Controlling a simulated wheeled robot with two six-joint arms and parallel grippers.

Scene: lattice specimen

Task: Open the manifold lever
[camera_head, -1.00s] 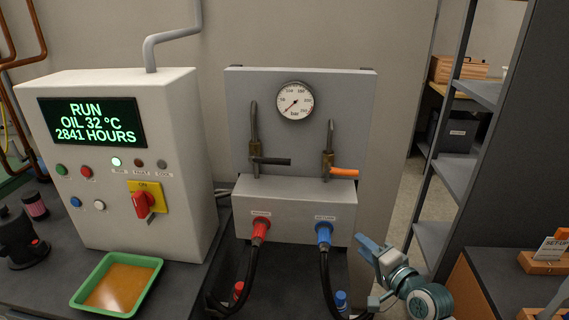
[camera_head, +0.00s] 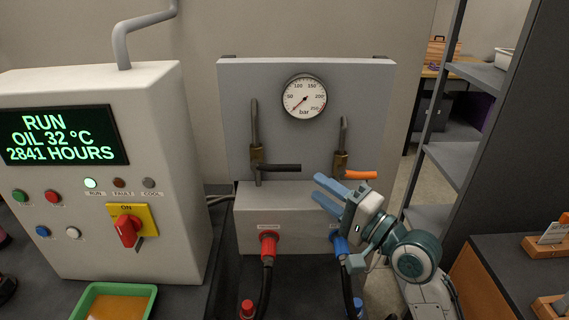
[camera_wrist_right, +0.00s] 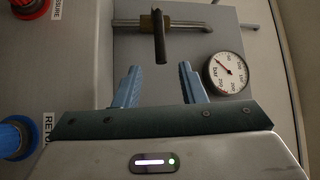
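The manifold panel (camera_head: 230,120) carries two valve levers. The black lever (camera_head: 281,167) on the left valve points right, across its vertical pipe; the orange lever (camera_head: 359,174) on the right valve also points right. My right gripper (camera_head: 316,187) is open and empty in front of the panel, its blue fingers pointing left, right of and slightly below the black lever's tip. In the right wrist view the black lever (camera_wrist_right: 159,40) points toward the gap between the open fingers (camera_wrist_right: 160,76), apart from them. The orange lever is not visible there. My left gripper is out of view.
A pressure gauge (camera_head: 304,96) sits above the levers. A red hose coupling (camera_head: 268,244) and a blue one (camera_head: 341,246), partly behind my right gripper, are below. A control cabinet (camera_head: 165,110) stands left; a grey shelf rack (camera_head: 455,160) stands right.

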